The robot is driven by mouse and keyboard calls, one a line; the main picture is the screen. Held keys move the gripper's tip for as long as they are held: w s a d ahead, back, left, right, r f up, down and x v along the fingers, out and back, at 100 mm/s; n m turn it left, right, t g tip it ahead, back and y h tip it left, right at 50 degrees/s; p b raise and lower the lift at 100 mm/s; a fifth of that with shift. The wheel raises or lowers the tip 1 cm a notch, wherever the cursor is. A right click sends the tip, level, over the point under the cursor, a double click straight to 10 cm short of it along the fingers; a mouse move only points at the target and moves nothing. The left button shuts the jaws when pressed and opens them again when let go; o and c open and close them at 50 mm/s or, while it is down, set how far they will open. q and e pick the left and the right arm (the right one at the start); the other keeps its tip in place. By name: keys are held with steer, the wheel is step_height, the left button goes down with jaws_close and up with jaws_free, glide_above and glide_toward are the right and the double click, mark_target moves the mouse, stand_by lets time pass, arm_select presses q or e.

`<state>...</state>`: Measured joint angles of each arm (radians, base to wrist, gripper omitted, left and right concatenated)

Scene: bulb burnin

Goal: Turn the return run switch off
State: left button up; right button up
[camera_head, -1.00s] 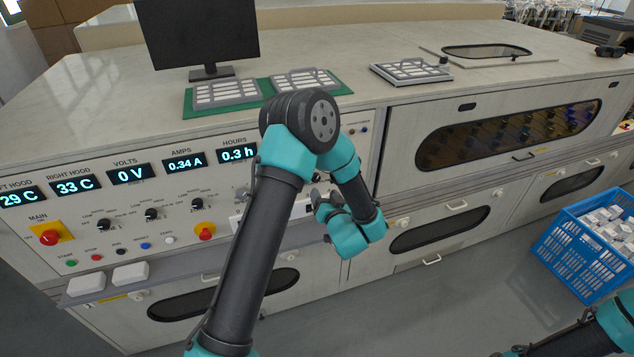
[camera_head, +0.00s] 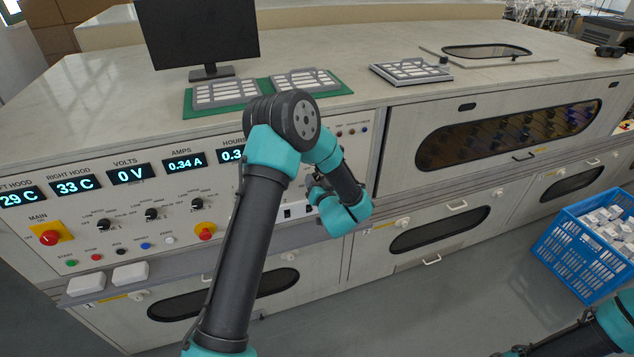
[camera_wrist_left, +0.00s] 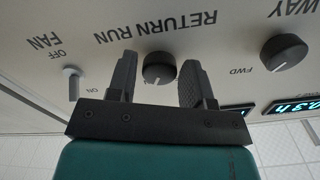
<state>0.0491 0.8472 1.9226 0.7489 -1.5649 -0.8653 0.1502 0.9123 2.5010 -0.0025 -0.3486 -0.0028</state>
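The return run switch (camera_wrist_left: 159,68) is a round dark knob with a light pointer mark, under the label RETURN RUN in the left wrist view. The label appears upside down there. My left gripper (camera_wrist_left: 160,75) is open, with one dark finger on each side of the knob. The knob looks nearer the right finger; I cannot tell if they touch. In the head view my left arm and wrist hide the knob, and the gripper's fingers are mostly hidden behind the wrist. My right gripper is not visible.
In the left wrist view a FAN toggle (camera_wrist_left: 72,80) stands left of the fingers, and another knob (camera_wrist_left: 287,50) stands to the right. The main switch (camera_head: 49,237) and a red-on-yellow knob (camera_head: 206,233) are on the panel. A blue crate (camera_head: 575,255) stands at right.

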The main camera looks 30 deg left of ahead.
arm_select(q)
steer(key=c, duration=0.6)
steer(key=shift+n, duration=0.5)
steer(key=n, duration=1.1)
steer(key=shift+d, duration=0.1)
steer(key=o, duration=0.9)
